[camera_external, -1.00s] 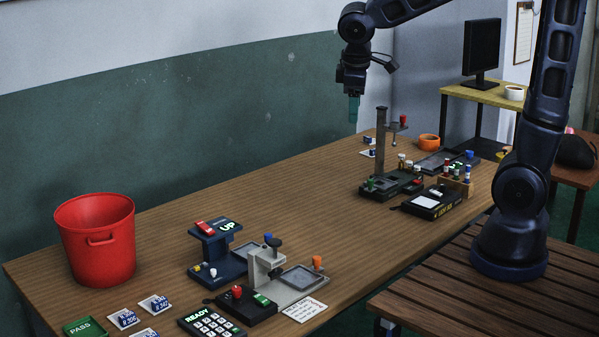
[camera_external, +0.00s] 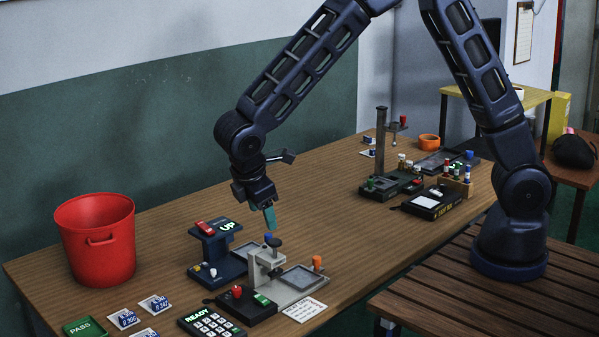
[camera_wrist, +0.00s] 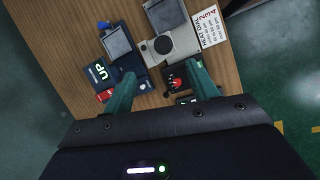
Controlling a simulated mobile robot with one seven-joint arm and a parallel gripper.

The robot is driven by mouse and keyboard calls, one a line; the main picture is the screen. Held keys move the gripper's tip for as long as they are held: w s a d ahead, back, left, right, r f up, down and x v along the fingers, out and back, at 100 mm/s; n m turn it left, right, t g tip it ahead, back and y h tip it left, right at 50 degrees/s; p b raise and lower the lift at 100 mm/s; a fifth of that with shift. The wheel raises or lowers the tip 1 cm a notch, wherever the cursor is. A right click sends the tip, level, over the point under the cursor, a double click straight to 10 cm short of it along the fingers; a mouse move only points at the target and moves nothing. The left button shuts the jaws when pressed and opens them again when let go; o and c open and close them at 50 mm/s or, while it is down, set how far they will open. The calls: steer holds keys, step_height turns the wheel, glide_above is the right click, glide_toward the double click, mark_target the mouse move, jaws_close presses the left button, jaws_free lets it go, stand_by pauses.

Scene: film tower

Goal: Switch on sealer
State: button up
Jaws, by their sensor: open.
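The sealer (camera_external: 262,268) is a grey-white press with a black knob on top, near the front of the wooden table; in the wrist view it is the pale block (camera_wrist: 170,48). A black box (camera_external: 248,304) with a red knob (camera_external: 237,291) and a green rocker (camera_external: 262,299) sits at its front. The red knob (camera_wrist: 176,84) also shows between my fingers in the wrist view, further down. My gripper (camera_external: 270,222) is open and empty, pointing down above the sealer, apart from it.
A navy stand marked UP (camera_external: 219,252) is close on the left. A keypad reading READY (camera_external: 211,322) and a printed card (camera_external: 304,309) lie in front. A red bucket (camera_external: 97,240) stands at left. The middle of the table is clear.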

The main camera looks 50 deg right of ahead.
mark_target(261, 298)
steer(key=s+a+f+n, duration=0.2)
steer(key=s+a+f, duration=0.2)
steer(key=a+f, duration=0.4)
steer(key=x, duration=1)
steer(key=shift+f, duration=0.35)
